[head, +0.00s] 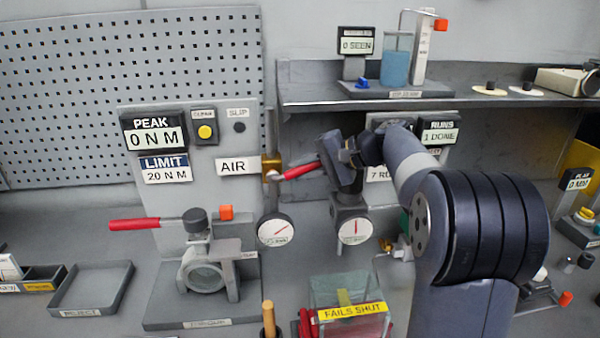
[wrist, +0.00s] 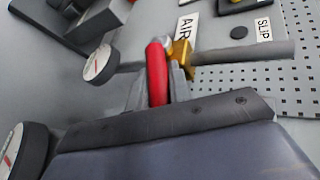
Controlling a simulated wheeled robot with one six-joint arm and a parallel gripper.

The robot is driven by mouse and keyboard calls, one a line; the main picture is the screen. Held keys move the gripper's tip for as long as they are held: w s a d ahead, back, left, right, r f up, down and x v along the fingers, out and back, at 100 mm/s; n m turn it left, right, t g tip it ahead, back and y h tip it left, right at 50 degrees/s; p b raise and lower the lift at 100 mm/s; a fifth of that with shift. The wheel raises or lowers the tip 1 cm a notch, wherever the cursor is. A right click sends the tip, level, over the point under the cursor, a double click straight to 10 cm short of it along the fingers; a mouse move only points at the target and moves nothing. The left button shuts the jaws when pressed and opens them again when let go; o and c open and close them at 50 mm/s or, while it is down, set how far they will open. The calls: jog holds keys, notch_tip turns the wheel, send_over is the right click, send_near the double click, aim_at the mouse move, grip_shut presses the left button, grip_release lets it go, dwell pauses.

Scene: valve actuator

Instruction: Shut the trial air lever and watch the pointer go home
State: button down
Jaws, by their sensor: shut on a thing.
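The red air lever (head: 300,171) sticks out to the right from a brass valve (head: 271,166) beside the AIR label (head: 238,167). My gripper (head: 318,172) is shut on the lever's outer part. In the wrist view the red lever (wrist: 156,72) stands between the two grey fingers, across the grey pipe (wrist: 240,53), with the brass valve (wrist: 180,52) at its far end. Below the valve is a round gauge (head: 276,231) whose red needle slants up to the right. A second gauge (head: 354,230) has its needle near upright. Their scales are too small to read.
The torque stand (head: 205,270) with a long red handle (head: 135,224) is at the left. A clear box marked FAILS SHUT (head: 350,312) is at the front. A shelf (head: 300,98) runs above my arm. The grey reject tray (head: 90,288) is empty.

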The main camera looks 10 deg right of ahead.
jog(key=shift+d+f+y+b, duration=0.15)
jog(key=shift+f+y+b, duration=0.4)
jog(key=shift+y, duration=0.15)
jog(key=shift+m, duration=0.3)
jog(key=c, duration=1.3)
grip_release()
jog(key=b+v, duration=0.1)
jog(key=v, duration=1)
jog(key=shift+c, duration=0.2)
